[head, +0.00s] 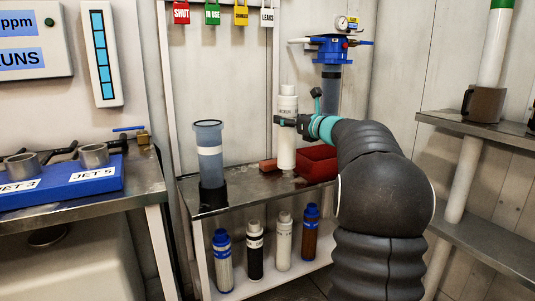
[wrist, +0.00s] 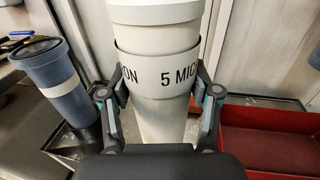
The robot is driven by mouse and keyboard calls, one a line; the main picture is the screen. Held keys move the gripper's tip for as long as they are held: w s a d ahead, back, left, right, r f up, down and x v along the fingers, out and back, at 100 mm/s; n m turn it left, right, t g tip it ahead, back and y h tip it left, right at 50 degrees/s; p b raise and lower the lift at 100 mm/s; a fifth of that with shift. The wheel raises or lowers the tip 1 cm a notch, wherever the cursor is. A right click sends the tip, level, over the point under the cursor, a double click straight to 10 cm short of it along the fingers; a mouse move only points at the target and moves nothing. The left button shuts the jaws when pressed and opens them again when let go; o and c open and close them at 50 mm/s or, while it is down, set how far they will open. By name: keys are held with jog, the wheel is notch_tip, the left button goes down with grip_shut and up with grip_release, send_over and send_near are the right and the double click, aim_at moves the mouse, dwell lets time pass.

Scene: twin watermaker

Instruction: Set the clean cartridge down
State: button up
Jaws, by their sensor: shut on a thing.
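The clean cartridge (head: 287,150) is a white upright cylinder with a "5 MICRON" band. It fills the middle of the wrist view (wrist: 165,60). My gripper (head: 288,121) is shut around it, with one finger on each side of the body in the wrist view (wrist: 162,100). The cartridge stands over the back of the steel bench (head: 235,189), between a blue-grey filter bowl and a red tray. Its lower end is close to the bench top; I cannot tell whether it touches. The wrist view hides its lower end.
The filter bowl (head: 209,135) sits in a black holder on the left. The red tray (head: 318,164) is close on the right. A blue filter head (head: 331,48) with a gauge is on the wall. Several cartridges stand on the lower shelf (head: 265,284). Bare bench lies in front.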

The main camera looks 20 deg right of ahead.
aim_at(288, 152)
jog(key=w+a+f+b, duration=0.2)
jog(key=w+a+f, duration=0.3)
jog(key=w+f, duration=0.2)
jog(key=shift+f, duration=1.15)
jog(key=o, duration=1.3)
jog(key=v, duration=1.2)
